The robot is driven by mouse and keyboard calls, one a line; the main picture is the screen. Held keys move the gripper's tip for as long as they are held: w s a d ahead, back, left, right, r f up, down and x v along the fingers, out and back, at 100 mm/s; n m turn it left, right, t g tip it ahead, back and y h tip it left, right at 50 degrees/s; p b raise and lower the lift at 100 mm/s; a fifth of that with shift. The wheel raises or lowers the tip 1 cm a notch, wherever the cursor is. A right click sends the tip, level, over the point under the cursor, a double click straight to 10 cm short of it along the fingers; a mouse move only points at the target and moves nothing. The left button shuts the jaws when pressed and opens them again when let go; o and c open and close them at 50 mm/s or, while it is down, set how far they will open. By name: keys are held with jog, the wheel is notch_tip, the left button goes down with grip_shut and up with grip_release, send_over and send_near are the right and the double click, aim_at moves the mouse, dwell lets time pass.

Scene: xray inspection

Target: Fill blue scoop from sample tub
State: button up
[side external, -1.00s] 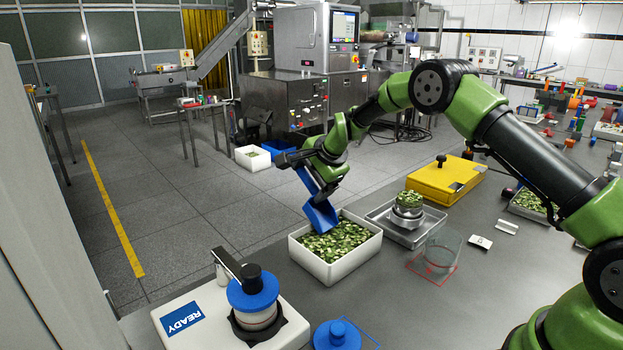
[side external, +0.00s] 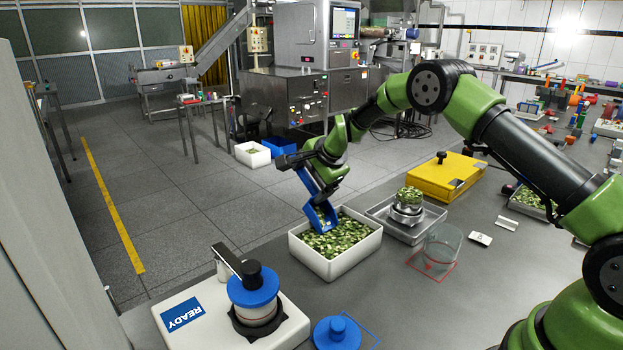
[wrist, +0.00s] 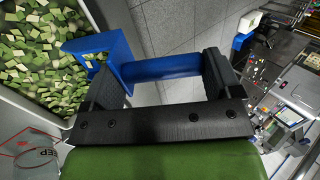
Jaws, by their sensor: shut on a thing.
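The blue scoop (side external: 321,214) is held by its handle in my gripper (side external: 308,160), which is shut on it. In the wrist view my gripper (wrist: 160,82) has the blue handle (wrist: 165,70) between its two black fingers. The scoop's head is at the far-left part of the white sample tub (side external: 340,268), over the green and pale pieces (side external: 338,240). A few green pieces show inside the scoop head (wrist: 97,58). Whether the scoop's lower edge is buried in the pieces is hard to tell.
A clear beaker (side external: 443,246) stands in a red outline right of the tub. A grey tray (side external: 418,236) with a filled jar (side external: 409,197) and a yellow case (side external: 447,178) stand behind.

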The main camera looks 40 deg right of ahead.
jog(key=shift+s+f, duration=0.15)
jog(key=shift+s, duration=1.95)
dwell(2.0)
notch_tip(320, 180, up, 9)
dwell(1.1)
dwell(1.1)
jog(key=shift+s+f+x, duration=0.1)
jog(key=shift+s+x, duration=0.05)
jog(key=shift+x, duration=1.25)
jog(key=shift+s+f+x, duration=0.1)
jog(key=shift+s+x, duration=0.05)
jog(key=shift+x, duration=1.25)
jog(key=shift+s+f+x, duration=0.15)
jog(key=shift+s+x, duration=0.05)
jog(key=shift+x, duration=1.25)
